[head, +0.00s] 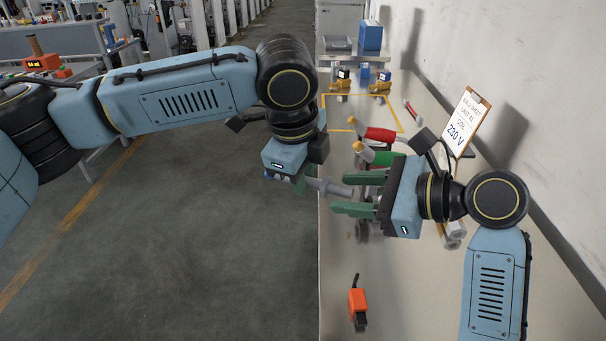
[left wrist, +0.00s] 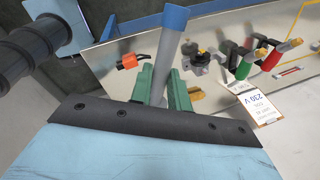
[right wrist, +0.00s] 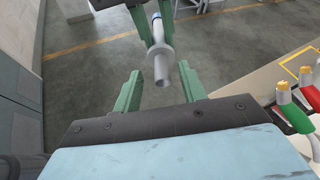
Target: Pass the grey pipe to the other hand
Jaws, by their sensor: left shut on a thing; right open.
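The grey pipe (head: 333,188) has a flange partway along it. My left gripper (head: 303,183) is shut on it over the table's left edge, and its green fingers also show around the pipe (left wrist: 167,65) in the left wrist view. A blue part shows at the pipe's far end there. My right gripper (head: 358,193) is open and faces the pipe from the right. In the right wrist view the pipe's free end (right wrist: 162,75) lies between the tips of my right gripper (right wrist: 160,80), with clear space on both sides.
Tools with a red handle (head: 380,134) and a green handle (head: 383,157) stand close behind my right gripper. An orange tool (head: 358,302) lies on the near table. A 230 V clipboard (head: 465,122) leans by the wall. A yellow outline (head: 335,97) marks the far table. Open floor lies left.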

